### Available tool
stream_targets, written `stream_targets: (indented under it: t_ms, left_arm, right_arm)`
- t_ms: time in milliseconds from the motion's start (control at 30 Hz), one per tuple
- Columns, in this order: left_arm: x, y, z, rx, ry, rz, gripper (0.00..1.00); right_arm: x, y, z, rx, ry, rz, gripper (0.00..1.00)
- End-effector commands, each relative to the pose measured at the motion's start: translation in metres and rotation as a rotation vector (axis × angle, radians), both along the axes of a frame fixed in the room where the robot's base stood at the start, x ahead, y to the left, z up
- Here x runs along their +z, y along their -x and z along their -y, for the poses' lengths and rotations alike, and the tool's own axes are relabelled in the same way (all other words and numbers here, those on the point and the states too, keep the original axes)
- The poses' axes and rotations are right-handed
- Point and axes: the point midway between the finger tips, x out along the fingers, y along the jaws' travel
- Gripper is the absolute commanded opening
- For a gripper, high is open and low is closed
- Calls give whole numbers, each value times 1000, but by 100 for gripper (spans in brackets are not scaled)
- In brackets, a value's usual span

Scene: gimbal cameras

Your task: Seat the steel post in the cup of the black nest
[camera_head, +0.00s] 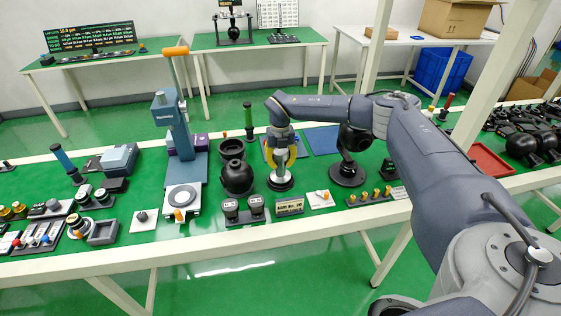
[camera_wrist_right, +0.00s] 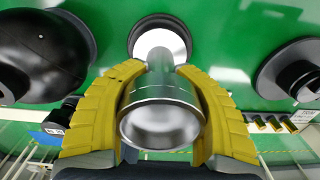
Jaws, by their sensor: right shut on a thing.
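My right gripper (camera_head: 281,155) has yellow fingers and is shut on the steel post (camera_wrist_right: 160,112), a shiny stepped cylinder, in the right wrist view. In the head view the fingers mostly hide the post. The black nest (camera_head: 280,184) is a round dark base on the green bench top directly below the gripper. In the wrist view the nest's dark rim (camera_wrist_right: 137,32) surrounds a bright round middle, and the far end of the post overlaps it. I cannot tell whether the post touches the cup. My left gripper is not in view.
A black ball-shaped housing (camera_head: 238,178) stands close left of the nest, and a black round-based stand (camera_head: 347,174) to its right. A blue press (camera_head: 178,135) is further left. Small blocks and a label plate (camera_head: 290,207) lie in front.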

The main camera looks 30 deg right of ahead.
Motion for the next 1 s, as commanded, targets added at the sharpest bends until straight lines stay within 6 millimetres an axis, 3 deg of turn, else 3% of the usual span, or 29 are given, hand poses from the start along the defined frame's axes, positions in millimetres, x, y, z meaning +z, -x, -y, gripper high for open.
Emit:
stream_targets:
  t_ms: [267, 300, 567, 833, 1000]
  left_arm:
    - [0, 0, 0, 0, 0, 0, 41]
    - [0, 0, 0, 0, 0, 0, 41]
    - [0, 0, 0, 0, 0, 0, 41]
    - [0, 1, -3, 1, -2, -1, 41]
    - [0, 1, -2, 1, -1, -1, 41]
  right_arm:
    - [-5, -1, 0, 0, -1, 3, 0]
    - [-4, -1, 0, 0, -1, 3, 30]
    - [-5, 0, 0, 0, -1, 1, 59]
    - [-5, 0, 0, 0, 1, 0, 59]
    - [11, -1, 0, 1, 0, 3, 59]
